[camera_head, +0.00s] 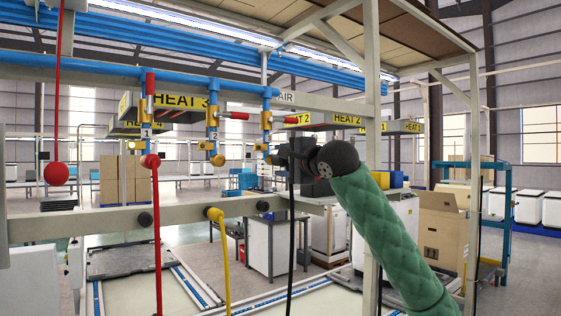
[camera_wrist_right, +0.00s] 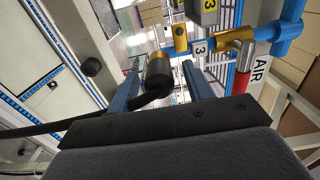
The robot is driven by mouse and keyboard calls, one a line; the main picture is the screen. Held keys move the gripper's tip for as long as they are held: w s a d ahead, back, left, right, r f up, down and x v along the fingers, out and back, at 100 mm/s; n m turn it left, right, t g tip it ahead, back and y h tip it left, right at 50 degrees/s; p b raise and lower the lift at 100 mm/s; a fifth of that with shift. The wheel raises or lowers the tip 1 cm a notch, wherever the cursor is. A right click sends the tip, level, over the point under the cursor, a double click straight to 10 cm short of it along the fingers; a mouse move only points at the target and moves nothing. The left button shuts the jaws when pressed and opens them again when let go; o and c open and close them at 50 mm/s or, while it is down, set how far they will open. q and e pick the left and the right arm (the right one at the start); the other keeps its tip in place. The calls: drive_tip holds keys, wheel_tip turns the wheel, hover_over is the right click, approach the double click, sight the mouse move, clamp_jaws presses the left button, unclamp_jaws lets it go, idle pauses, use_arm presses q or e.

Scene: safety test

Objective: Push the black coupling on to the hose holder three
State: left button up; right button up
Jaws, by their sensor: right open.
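The black coupling (camera_wrist_right: 160,80) sits at the end of the black hose and shows between the fingers of my right gripper (camera_wrist_right: 163,92) in the right wrist view. Its front end meets the brass outlet (camera_wrist_right: 159,55) of the blue fitting marked 3 (camera_wrist_right: 200,47); I cannot tell how far on it is. My right gripper is open, with one blue finger on each side of the coupling. In the head view my right gripper (camera_head: 288,154) is beside holder three (camera_head: 267,120) and largely hides the coupling. The black hose (camera_head: 291,225) hangs below. My left gripper is out of view.
Holders one (camera_head: 146,130) and two (camera_head: 213,130) stand to the left. A red hose (camera_head: 157,240) hangs under holder one, and a yellow hose (camera_head: 224,260) hangs from the lower rail (camera_head: 100,222). A red ball (camera_head: 56,174) hangs at far left. A post (camera_head: 372,120) stands right of my gripper.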

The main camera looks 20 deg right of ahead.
drive_tip(key=shift+w, duration=0.1)
drive_tip(key=shift+c, duration=1.1)
drive_tip(key=c, duration=0.7)
clamp_jaws()
drive_tip(key=shift+s, duration=0.25)
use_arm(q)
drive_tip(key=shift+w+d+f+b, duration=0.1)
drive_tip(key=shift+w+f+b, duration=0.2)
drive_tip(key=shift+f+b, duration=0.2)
use_arm(e)
drive_tip(key=shift+v, duration=2.85)
drive_tip(key=shift+w, duration=0.1)
